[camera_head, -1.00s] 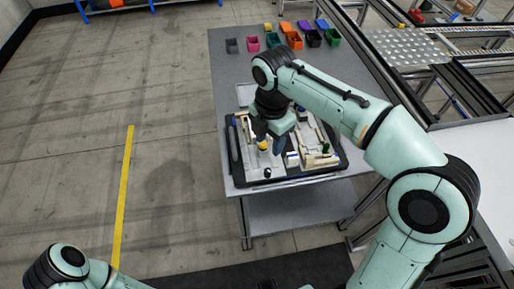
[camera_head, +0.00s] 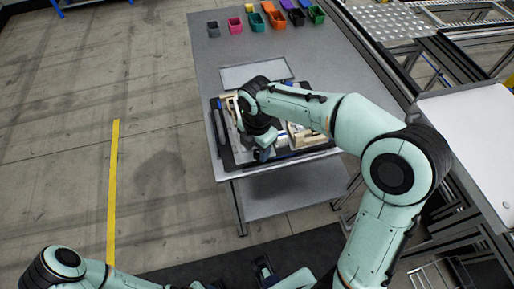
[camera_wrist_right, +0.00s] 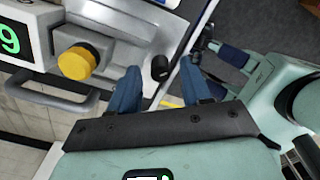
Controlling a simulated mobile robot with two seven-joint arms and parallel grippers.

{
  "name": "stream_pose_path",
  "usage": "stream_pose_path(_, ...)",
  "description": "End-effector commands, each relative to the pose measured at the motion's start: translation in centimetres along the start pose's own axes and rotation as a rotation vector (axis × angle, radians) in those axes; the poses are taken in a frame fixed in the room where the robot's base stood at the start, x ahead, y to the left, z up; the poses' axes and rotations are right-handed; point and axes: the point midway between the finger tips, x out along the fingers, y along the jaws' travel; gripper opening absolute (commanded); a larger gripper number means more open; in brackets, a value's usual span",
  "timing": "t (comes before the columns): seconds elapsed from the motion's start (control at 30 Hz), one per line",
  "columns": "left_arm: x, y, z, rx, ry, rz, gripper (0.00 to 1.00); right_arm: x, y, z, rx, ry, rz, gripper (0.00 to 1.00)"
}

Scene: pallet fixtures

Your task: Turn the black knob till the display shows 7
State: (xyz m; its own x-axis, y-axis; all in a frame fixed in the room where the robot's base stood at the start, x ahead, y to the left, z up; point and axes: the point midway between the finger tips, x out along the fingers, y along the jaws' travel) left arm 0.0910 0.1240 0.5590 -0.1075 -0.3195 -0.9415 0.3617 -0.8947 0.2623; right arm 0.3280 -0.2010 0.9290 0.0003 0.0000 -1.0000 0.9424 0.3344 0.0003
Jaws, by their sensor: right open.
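The black knob (camera_wrist_right: 160,68) shows in the right wrist view as a small dark cylinder on the white fixture panel. The display (camera_wrist_right: 12,38), a dark screen at the left edge, shows a green 9. My right gripper (camera_wrist_right: 160,88) is open, with its blue fingers on either side of the black knob's position; I cannot tell whether they touch it. In the head view my right gripper (camera_head: 263,153) points down at the front of the fixture tray, and the arm hides the knob. My left gripper (camera_head: 265,272) is low in the head view; its jaw gap is unclear.
A yellow knob (camera_wrist_right: 76,62) stands between the display and the black knob. A grey handle (camera_wrist_right: 50,100) lies along the front. Several coloured bins (camera_head: 255,21) stand at the table's back.

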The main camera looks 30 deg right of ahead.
Motion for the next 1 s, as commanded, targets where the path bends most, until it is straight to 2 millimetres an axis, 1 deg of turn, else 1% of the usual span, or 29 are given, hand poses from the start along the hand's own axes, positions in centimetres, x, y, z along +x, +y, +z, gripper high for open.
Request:
stream_pose_path(0.27,0.0,0.0,0.0,0.0,0.0,0.0,0.48,0.2,0.0,0.0,0.001,0.0,0.0,0.48)
stream_pose_path(0.3,0.0,0.0,0.0,0.0,0.0,0.0,0.48,0.2,0.0,0.0,0.001,0.0,0.0,0.42)
stream_pose_path(0.37,0.0,0.0,0.0,0.0,0.0,0.0,0.48,0.2,0.0,0.0,0.001,0.0,0.0,0.22)
stream_pose_path(0.4,0.0,0.0,0.0,0.0,0.0,0.0,0.48,0.2,0.0,0.0,0.001,0.0,0.0,0.09)
stream_pose_path(0.43,0.0,0.0,0.0,0.0,0.0,0.0,0.48,0.2,0.0,0.0,0.0,0.0,0.0,0.0)
stream_pose_path(0.57,0.0,0.0,0.0,0.0,0.0,0.0,0.48,0.1,0.0,0.0,0.002,0.0,0.0,0.0)
stream_pose_path(0.67,-0.2,0.1,0.0,0.0,0.001,0.0,0.48,0.1,0.0,0.0,0.041,0.0,-0.001,0.0)
stream_pose_path(0.9,-1.0,0.4,-0.1,0.001,0.004,0.001,0.48,0.0,0.0,0.0,0.277,0.0,0.0,0.0)
stream_pose_path(1.0,-1.1,0.4,-0.1,0.002,0.004,0.002,0.48,0.1,0.0,0.0,0.342,0.001,0.001,0.0)
